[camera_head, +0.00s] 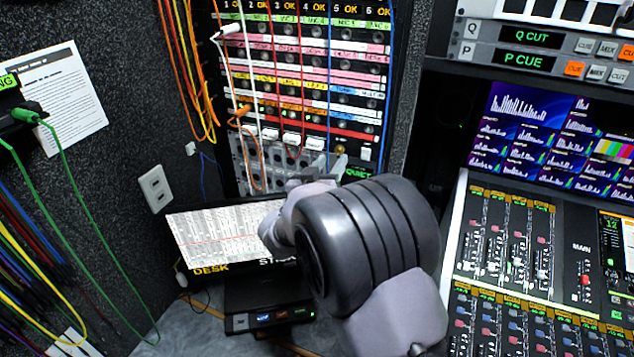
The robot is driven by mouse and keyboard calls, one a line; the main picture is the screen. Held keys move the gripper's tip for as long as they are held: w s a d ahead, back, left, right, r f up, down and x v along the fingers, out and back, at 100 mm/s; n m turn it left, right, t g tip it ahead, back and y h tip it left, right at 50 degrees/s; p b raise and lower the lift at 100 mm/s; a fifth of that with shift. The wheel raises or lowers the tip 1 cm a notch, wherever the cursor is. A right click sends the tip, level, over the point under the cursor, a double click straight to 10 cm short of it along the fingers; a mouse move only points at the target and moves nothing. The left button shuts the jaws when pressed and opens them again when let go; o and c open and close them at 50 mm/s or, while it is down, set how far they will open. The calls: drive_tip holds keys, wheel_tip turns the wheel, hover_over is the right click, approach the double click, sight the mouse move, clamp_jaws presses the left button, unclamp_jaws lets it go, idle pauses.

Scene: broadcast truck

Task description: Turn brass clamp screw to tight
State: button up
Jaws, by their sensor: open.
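A small brass-coloured knob (340,150), which looks like the clamp screw, sits low on the right side of the rack panel, just above the green QUIET display (358,172). Its turned position is too small to read. My gripper (331,168) is open and empty, just below the knob in the picture, with its fingers pointing at the panel. I cannot tell whether a finger touches the knob. My thick grey arm hides the area below and to the right of the gripper.
The rack (300,60) carries hanging red, blue, orange and white cables close to the gripper. A lit screen (215,235) and a small black box (268,312) stand below on the desk. A mixing console (540,270) lies to the right. Green cables (80,210) hang at the left wall.

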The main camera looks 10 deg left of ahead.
drive_tip(key=s+a, duration=0.1)
drive_tip(key=s, duration=1.2)
drive_tip(key=shift+a, duration=0.4)
drive_tip(key=shift+s, duration=0.1)
drive_tip(key=w+d+r+m+g+y+b, duration=0.25)
drive_tip(key=d+r+g+y+b, duration=0.2)
drive_tip(key=d, duration=0.45)
drive_tip(key=s+d+f+m+g+b, duration=0.1)
drive_tip(key=s+d+f+g, duration=0.1)
drive_tip(key=s+d, duration=0.3)
drive_tip(key=s+d+f+m+g+b, duration=0.1)
drive_tip(key=s+d+f+g, duration=0.2)
drive_tip(key=s, duration=1.1)
drive_tip(key=s+d+f+m+g+b, duration=0.1)
drive_tip(key=s+d+f+g, duration=0.1)
drive_tip(key=s+d+f, duration=0.3)
drive_tip(key=s+d, duration=0.4)
drive_tip(key=s, duration=0.1)
drive_tip(key=shift+b, duration=0.4)
drive_tip(key=shift+m+g, duration=0.25)
